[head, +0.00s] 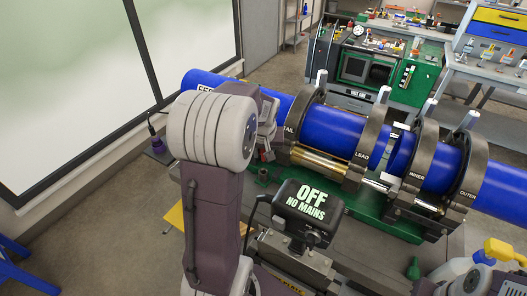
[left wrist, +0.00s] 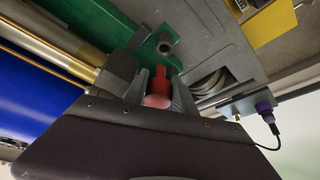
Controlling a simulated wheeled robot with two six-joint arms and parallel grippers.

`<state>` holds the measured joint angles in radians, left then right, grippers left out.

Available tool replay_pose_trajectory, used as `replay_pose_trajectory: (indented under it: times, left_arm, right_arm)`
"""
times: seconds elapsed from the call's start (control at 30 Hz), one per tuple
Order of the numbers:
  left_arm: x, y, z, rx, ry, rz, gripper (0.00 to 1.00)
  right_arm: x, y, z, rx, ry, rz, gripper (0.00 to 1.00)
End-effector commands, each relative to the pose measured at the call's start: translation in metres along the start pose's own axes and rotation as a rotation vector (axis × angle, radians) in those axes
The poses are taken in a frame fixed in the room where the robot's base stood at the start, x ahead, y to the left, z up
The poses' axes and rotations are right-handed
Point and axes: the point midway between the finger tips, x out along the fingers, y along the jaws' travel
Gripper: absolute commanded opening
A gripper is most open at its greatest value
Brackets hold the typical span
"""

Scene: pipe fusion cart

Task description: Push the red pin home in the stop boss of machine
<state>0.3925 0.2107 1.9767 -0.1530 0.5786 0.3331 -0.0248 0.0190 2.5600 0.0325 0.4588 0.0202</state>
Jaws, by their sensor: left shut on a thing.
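The red pin (left wrist: 159,86) is between the two fingers of my left gripper (left wrist: 160,98), which is shut on it in the left wrist view. Its narrow end points toward a round grey boss with a dark hole (left wrist: 166,43) on a green plate. The pin and the boss look apart in that view. In the head view my left gripper (head: 267,146) is beside the TAIL clamp, partly hidden by my own wrist. A small dark green boss (head: 263,175) stands below it on the machine bed.
A blue pipe (head: 335,131) runs through the clamps marked TAIL, LEAD, INNER and OUTER (head: 467,178). A screen reading OFF NO MAINS (head: 308,206) stands close in front. A purple plug (left wrist: 264,107) with a cable sits on the right in the left wrist view.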

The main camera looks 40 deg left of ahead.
Motion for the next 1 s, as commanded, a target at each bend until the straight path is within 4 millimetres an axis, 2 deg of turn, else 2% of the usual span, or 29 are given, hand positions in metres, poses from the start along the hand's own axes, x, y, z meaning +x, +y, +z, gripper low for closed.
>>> replay_pose_trajectory:
  times: [1.0]
  left_arm:
    - [0.043, 0.000, 0.018, 0.000, 0.000, 0.000, 0.00]
  right_arm:
    - [0.037, 0.001, 0.004, 0.000, 0.000, 0.000, 0.36]
